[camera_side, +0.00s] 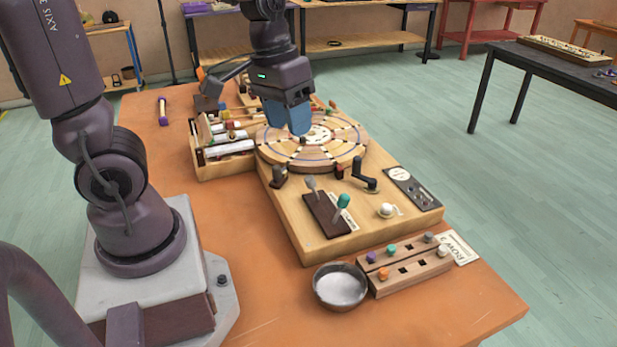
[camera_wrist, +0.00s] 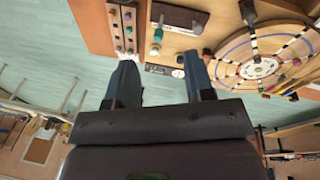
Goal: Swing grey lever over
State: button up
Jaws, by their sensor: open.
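The grey lever (camera_side: 311,184) stands on a dark base plate (camera_side: 325,218) on the wooden board, beside a teal-tipped lever (camera_side: 343,201). In the side view the grey lever leans toward the back left and the teal one toward the right. The wrist view shows the grey knob (camera_wrist: 197,27) and teal knob (camera_wrist: 157,34) at the top, by the dark plate. My gripper (camera_side: 288,128) is raised above the ringed disc, behind the levers in the side view. Its two blue fingers also show in the wrist view (camera_wrist: 160,62); they are apart, with nothing between them.
The ringed disc (camera_side: 345,150), a black crank (camera_side: 365,180) and a white knob (camera_side: 386,210) are around the levers. A metal bowl (camera_side: 340,287) and a peg block (camera_side: 408,270) stand in front. A tray of tubes (camera_side: 225,165) is left. Bare orange table (camera_side: 225,220) lies left of the board.

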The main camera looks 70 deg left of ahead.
aim_at(309, 177)
jog(key=shift+w+a+f+n, duration=1.3)
jog(key=shift+w+a+f, duration=1.5)
jog(key=shift+a, duration=1.4)
jog(key=shift+h, duration=0.3)
jog(key=x, duration=0.4)
jog(key=s+x, duration=0.1)
jog(key=x, duration=0.7)
jog(key=shift+s+f, duration=0.15)
jog(key=shift+f, duration=0.1)
jog(key=shift+g, duration=0.3)
grip_shut()
